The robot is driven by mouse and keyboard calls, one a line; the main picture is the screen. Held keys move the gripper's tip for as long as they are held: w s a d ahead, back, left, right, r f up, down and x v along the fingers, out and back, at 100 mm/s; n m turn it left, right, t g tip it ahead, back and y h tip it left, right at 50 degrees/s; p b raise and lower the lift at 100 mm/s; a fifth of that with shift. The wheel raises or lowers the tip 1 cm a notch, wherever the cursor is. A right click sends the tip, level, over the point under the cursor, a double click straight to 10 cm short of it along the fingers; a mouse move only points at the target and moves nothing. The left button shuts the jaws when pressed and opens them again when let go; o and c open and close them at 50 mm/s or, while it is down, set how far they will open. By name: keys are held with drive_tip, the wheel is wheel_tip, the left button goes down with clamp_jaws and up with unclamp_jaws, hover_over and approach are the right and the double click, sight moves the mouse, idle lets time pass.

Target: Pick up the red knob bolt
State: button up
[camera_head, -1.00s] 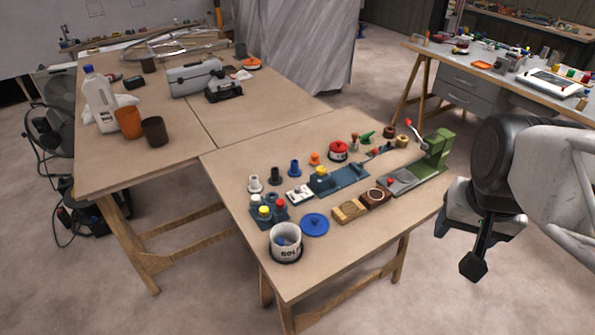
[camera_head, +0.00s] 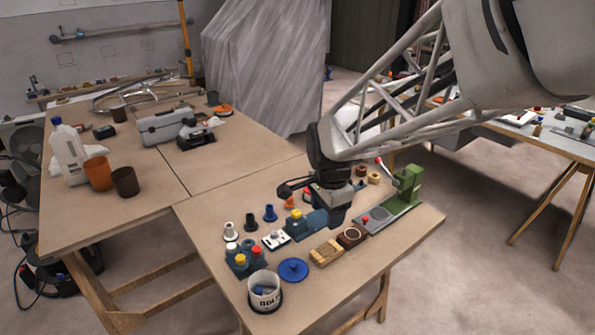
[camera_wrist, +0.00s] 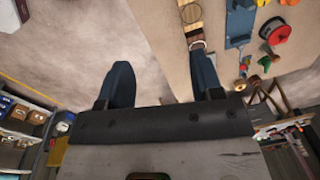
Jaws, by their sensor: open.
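The red knob bolt (camera_head: 256,251) stands in a small dark blue rack (camera_head: 241,271) near the front left of the near table, beside a yellow-topped and a white-topped bolt. Only its red top shows clearly. My gripper (camera_head: 337,217) is above the middle of the same table, to the right of the rack and apart from it. In the wrist view my gripper (camera_wrist: 163,82) has its two dark fingers spread, with nothing between them. I cannot make out the red knob bolt in the wrist view.
A wooden block (camera_head: 326,252) and a green fixture (camera_head: 406,186) are to the right. The table's front right is clear.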

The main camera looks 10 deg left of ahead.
drive_tip(key=w+a+f+m, duration=0.35)
drive_tip(key=a+f, duration=0.25)
drive_tip(key=a, duration=0.3)
drive_tip(key=m+g, duration=0.1)
drive_tip(key=m, duration=0.3)
hover_over(257, 248)
drive_tip(key=shift+n, duration=0.25)
drive_tip(key=f, duration=0.7)
drive_tip(key=shift+s+a+f, duration=0.1)
drive_tip(key=shift+a+f, duration=0.1)
drive_tip(key=shift+f, duration=0.2)
drive_tip(key=shift+f, duration=1.3)
drive_tip(key=shift+d+f, duration=0.15)
drive_tip(key=shift+f, duration=2.45)
